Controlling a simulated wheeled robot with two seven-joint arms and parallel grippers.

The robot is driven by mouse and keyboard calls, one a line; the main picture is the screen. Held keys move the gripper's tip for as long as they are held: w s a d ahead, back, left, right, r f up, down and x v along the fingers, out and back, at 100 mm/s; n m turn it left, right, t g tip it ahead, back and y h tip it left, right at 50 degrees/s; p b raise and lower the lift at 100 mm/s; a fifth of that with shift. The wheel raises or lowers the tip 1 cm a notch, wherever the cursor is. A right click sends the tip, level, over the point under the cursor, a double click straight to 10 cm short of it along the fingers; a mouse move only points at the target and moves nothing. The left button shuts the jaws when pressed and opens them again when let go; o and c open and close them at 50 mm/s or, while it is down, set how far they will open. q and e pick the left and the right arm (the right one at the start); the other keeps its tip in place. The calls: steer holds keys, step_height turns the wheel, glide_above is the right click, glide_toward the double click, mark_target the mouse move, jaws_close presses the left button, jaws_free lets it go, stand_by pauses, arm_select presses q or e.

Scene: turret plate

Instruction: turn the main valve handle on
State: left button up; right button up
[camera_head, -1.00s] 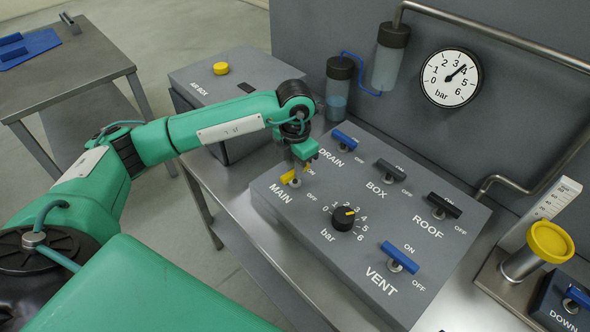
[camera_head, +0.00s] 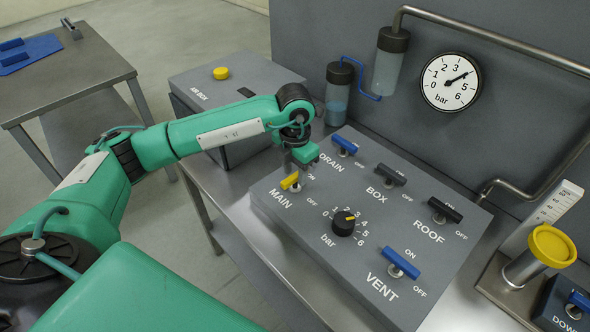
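The yellow main valve handle (camera_head: 289,181) sits above the word MAIN on the grey control panel (camera_head: 285,222), at its left corner. Its visible part slants up to the right, toward the ON label; its far end is partly hidden by my gripper. My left gripper (camera_head: 301,168) points down at the handle's far end, close above or beside it. I cannot tell whether it touches or whether the fingers are closed. My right gripper is not in view. The pressure gauge (camera_head: 450,83) on the back wall has its needle at about 4 bar.
The panel also carries the blue drain handle (camera_head: 345,145), black box handle (camera_head: 391,174), black roof handle (camera_head: 445,209), blue vent handle (camera_head: 402,262) and a black pressure dial (camera_head: 344,223). The air box (camera_head: 205,78) stands behind my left arm. A yellow-topped cylinder (camera_head: 551,246) stands at right.

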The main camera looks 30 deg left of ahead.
mark_target(295, 175)
arm_select(q)
step_height(295, 175, up, 14)
steer(key=b, duration=0.3)
steer(key=shift+f, duration=0.1)
stand_by(0.6)
